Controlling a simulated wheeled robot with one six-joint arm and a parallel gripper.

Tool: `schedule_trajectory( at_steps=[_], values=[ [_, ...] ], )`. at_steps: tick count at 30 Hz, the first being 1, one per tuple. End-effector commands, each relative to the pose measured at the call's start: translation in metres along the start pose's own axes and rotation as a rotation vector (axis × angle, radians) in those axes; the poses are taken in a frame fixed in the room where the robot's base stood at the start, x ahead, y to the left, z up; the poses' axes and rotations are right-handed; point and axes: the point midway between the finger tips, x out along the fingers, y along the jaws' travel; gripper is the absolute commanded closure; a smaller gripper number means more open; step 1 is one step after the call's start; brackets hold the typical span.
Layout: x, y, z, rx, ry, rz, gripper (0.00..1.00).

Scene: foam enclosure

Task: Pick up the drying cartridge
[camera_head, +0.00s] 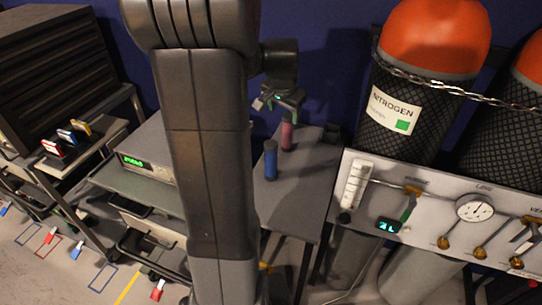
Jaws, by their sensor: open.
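Two small upright cylinders that look like cartridges stand on a narrow grey table (290,205). The blue cylinder (271,162) is nearer, and the dull pink-red cylinder (287,135) is farther back and slightly right. I cannot read any label that tells which one is the drying cartridge. My gripper (276,103) is open and appears empty. In the picture it is just above the pink-red cylinder, apparently apart from it; the depth between them is hard to judge. My arm hides the table's left part.
At right stand black-meshed gas cylinders with orange tops (435,40), held by a chain (450,88), behind a gauge panel (440,215). At left are an instrument with a green display (133,161) and a dark drawer cabinet (50,60). The table's front half is clear.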

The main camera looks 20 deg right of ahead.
Motion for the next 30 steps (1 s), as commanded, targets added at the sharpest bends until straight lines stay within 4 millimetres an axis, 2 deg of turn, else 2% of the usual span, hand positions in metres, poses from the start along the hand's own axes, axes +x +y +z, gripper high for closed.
schedule_trajectory(
  at_steps=[1,12,21,25,30],
  values=[
    [-0.007,-0.002,0.002,0.09,-0.023,0.012,0.37],
    [-0.02,-0.001,0.027,0.809,-0.132,0.154,0.37],
    [-0.035,0.0,0.048,1.369,-0.144,0.33,0.37],
    [-0.04,0.001,0.055,1.554,-0.128,0.399,0.37],
    [-0.042,0.002,0.061,1.683,-0.11,0.448,0.37]
  ],
)
